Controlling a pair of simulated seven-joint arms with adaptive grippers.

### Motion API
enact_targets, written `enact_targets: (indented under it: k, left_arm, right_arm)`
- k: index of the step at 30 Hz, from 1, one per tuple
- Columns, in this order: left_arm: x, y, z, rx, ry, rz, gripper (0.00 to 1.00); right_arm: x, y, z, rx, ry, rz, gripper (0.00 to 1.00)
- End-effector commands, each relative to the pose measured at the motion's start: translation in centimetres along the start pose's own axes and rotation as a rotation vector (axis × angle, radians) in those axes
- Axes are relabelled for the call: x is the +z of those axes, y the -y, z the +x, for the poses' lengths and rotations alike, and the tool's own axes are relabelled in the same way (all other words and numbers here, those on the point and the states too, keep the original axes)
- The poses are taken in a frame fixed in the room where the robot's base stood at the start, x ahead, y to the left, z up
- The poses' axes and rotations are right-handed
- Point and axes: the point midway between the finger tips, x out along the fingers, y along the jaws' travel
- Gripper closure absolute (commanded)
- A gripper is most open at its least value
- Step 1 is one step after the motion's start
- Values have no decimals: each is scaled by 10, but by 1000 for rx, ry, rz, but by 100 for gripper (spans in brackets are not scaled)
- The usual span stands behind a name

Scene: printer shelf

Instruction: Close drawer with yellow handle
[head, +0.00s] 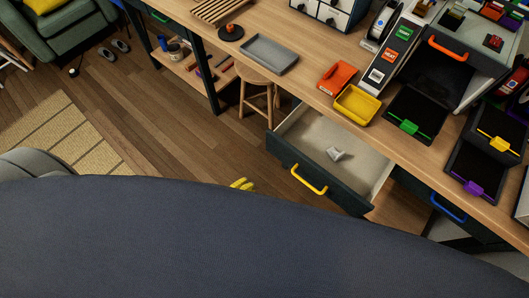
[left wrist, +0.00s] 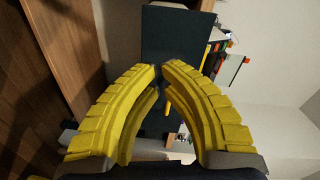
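The drawer (head: 349,121) stands pulled out below the desk. Its front is dark and carries the yellow handle (head: 309,179). A small pale grey object (head: 335,154) lies inside it. My left gripper (head: 241,184) shows only as yellow fingers, left of the handle and apart from it, partly hidden by the dark blue shape in the foreground. In the left wrist view, the curved fingers of my left gripper (left wrist: 159,68) come together at the tips with nothing seen between them. A dark panel (left wrist: 180,35) lies beyond the tips. My right gripper is not in view.
A wooden stool (head: 258,85) stands left of the drawer. A drawer with a blue handle (head: 448,208) is to the right. An orange tray (head: 338,77), a yellow tray (head: 357,104) and several black trays rest on the desk.

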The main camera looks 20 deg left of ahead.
Motion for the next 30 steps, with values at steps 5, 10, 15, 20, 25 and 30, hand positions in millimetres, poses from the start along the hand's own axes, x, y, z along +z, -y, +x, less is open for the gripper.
enact_targets:
  k: [5,10,15,20,25,30]
  left_arm:
    - [0,12,1,-45,4,140,100]
    - [0,13,4,-51,6,197,100]
    - [1,14,20,-53,6,204,100]
    - [0,16,47,-52,6,203,100]
    - [0,17,78,-52,5,203,100]
    - [0,18,104,-50,6,202,100]
  right_arm:
    - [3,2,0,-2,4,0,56]
    - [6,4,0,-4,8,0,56]
    - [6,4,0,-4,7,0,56]
    - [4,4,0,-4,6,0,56]
    - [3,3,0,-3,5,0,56]
    - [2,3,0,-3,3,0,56]
